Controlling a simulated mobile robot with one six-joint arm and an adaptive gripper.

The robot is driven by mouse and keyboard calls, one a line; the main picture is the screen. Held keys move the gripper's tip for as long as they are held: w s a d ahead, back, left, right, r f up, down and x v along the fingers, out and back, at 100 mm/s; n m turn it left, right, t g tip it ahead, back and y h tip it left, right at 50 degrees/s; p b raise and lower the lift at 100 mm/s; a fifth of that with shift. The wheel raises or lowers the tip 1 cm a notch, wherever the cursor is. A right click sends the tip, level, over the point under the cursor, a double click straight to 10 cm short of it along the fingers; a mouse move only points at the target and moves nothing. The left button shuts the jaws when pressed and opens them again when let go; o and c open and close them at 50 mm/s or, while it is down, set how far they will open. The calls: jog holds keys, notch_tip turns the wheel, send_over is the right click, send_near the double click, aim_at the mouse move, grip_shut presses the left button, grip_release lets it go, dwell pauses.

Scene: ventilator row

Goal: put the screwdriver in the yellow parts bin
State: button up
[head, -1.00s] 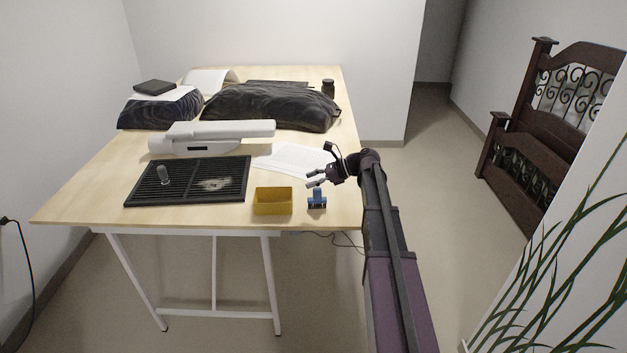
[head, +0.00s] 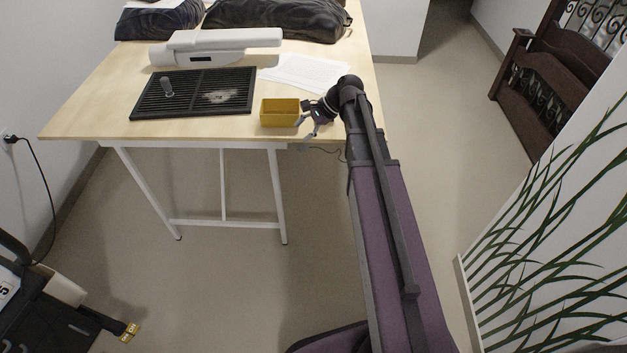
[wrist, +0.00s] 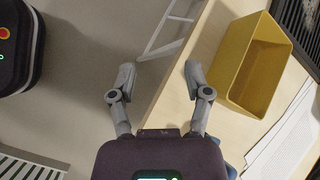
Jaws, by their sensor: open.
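The yellow parts bin (head: 279,119) stands near the table's front edge and looks empty. It also shows at the upper right of the wrist view (wrist: 232,60). My gripper (head: 310,131) is at the front edge just right of the bin, apart from it in the wrist view. Its fingers (wrist: 158,78) are spread with nothing between them, over the table edge and floor. I cannot make out a screwdriver in either current view. A small blue object (wrist: 230,171) is mostly hidden behind my gripper in the wrist view.
A black slatted mat (head: 150,104) with a small grey upright item (head: 167,87) lies left of the bin. White papers (head: 305,72) lie behind it. A white device (head: 220,45) and dark bags (head: 275,15) are farther back. Bare tabletop (head: 95,115) shows at left.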

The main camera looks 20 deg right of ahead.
jog(key=s+a+f+n+h, duration=0.1)
jog(key=s+f+n+h, duration=0.1)
jog(key=s+n+h, duration=0.2)
jog(key=s+a+f+n+g+h, duration=0.1)
jog(key=s+f+n+h, duration=0.2)
jog(key=s+n, duration=0.6)
jog(key=s+h, duration=0.1)
jog(key=s, duration=0.2)
jog(key=shift+s+n+g, duration=0.3)
jog(key=shift+n, duration=0.1)
